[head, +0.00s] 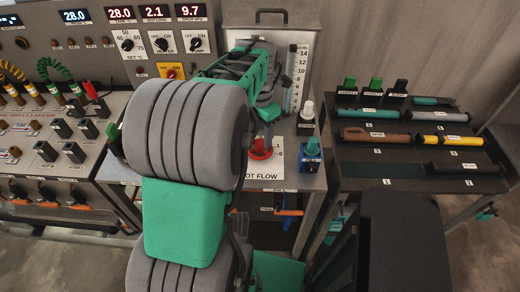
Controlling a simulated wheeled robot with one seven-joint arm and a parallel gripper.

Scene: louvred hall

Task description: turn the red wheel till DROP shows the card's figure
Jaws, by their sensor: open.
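The red wheel (261,154) sits low on the bench at the centre, partly hidden behind my arm. My gripper (266,128) points down just above it and is open. Its fingers are small and partly hidden, so I cannot tell whether they touch the wheel. The rightmost red readout (191,11) shows 9.7; its label appears to read DROP. A white plate (264,171) lies by the wheel, labelled HOT FLOW along its front. I cannot make out a card with a target figure.
A blue valve block (311,178) and a white-topped knob (307,112) stand close right of the wheel. A level gauge (297,80) rises behind. A rack of tools (405,185) is at right. The left bench (50,190) holds cables and sockets.

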